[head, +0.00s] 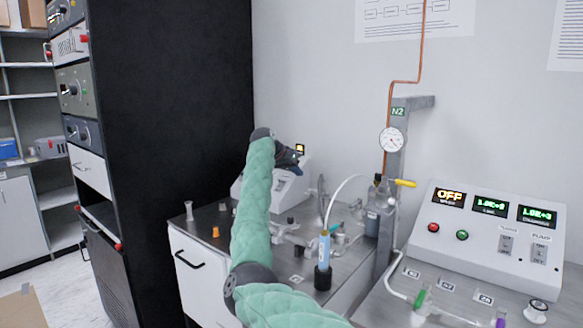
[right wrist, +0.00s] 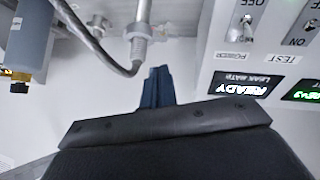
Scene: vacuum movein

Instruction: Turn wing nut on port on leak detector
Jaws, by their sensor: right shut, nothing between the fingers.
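The leak detector (head: 287,192) is a white box on the grey bench, partly hidden by my right arm. Its panel (right wrist: 245,85) shows upside down in the right wrist view, with a lit "READY" display. A metal port fitting (right wrist: 138,45) hangs in that view beside a dark hose. I cannot make out a wing nut clearly. My right gripper (right wrist: 157,75) has dark blue fingers closed together and empty, close to the end of the fitting; contact cannot be told. In the head view the right gripper (head: 289,157) is at the detector's top. The left gripper is out of view.
A blue-grey cylinder (right wrist: 32,40) with a brass end is beside the fitting. A tall black rack (head: 175,150) stands left of the bench (head: 207,262). A blue tube (head: 324,250), small parts and a gauge post (head: 392,175) stand right. A control box (head: 480,240) is far right.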

